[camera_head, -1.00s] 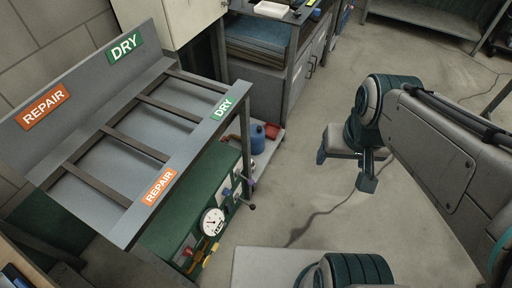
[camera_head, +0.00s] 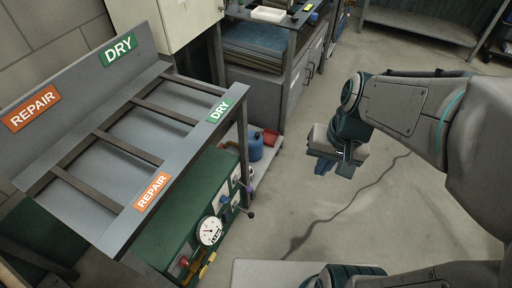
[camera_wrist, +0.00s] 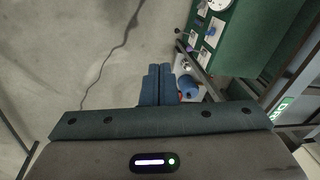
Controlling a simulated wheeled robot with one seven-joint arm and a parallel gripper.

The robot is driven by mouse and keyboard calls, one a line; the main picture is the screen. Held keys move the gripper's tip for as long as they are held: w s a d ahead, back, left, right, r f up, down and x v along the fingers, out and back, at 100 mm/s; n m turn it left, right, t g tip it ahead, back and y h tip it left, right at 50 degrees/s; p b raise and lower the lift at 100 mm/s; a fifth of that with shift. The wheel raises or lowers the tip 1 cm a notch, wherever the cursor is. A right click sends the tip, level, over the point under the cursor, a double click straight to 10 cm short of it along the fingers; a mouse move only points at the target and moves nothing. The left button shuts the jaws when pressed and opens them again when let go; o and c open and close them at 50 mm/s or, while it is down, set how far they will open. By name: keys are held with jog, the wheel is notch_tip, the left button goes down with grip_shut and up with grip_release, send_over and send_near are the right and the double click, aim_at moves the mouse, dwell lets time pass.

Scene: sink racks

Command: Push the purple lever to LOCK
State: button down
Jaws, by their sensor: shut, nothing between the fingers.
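A green panel unit (camera_head: 183,218) stands under the rack, with several small controls on its front. A small purplish part (camera_head: 247,188) shows at its right end, and a dark-tipped lever (camera_head: 244,210) sticks out below it. I cannot tell for sure which is the purple lever, and no LOCK marking is readable. My gripper (camera_head: 323,166) is shut and empty, in the air to the right of the panel and apart from it. In the wrist view, my gripper (camera_wrist: 158,72) has its blue fingers together, and the green panel (camera_wrist: 247,45) is at upper right.
The grey rack (camera_head: 172,166) with REPAIR and DRY labels overhangs the panel. A round gauge (camera_head: 209,231) and yellow handle (camera_head: 207,266) are on the panel front. A blue jug (camera_head: 256,147) and red can (camera_head: 271,137) stand behind. The floor between gripper and panel is clear.

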jog(key=w+a+f+m+g+y+b, duration=0.1)
jog(key=w+a+f+y+b, duration=0.15)
jog(key=f, duration=0.35)
jog(key=w+a+f+m+g+y+b, duration=0.1)
jog(key=w+f+b, duration=0.15)
jog(key=f, duration=0.35)
jog(key=w+a+f+m+g+y+b, duration=0.1)
jog(key=w+a+f+y+b, duration=0.1)
jog(key=f+b, duration=0.3)
jog(key=m+t+y+b, duration=0.8)
jog(key=m+t+b, duration=0.2)
jog(key=m+b, duration=0.7)
send_near(244, 186)
jog(key=d+f, duration=0.4)
jog(key=f, duration=0.4)
jog(key=f+b+x, duration=0.1)
jog(key=b+x, duration=0.2)
jog(key=x, duration=0.8)
jog(key=shift+s+d+r+b, duration=0.15)
jog(key=shift+s+d+r, duration=0.1)
jog(key=shift+r, duration=0.5)
jog(key=shift+s+d+r+b, duration=0.15)
jog(key=shift+s+r, duration=0.1)
jog(key=shift+r, duration=0.55)
jog(key=shift+s+d+r+b, duration=0.15)
jog(key=shift+s+r, duration=0.1)
jog(key=shift+r, duration=0.5)
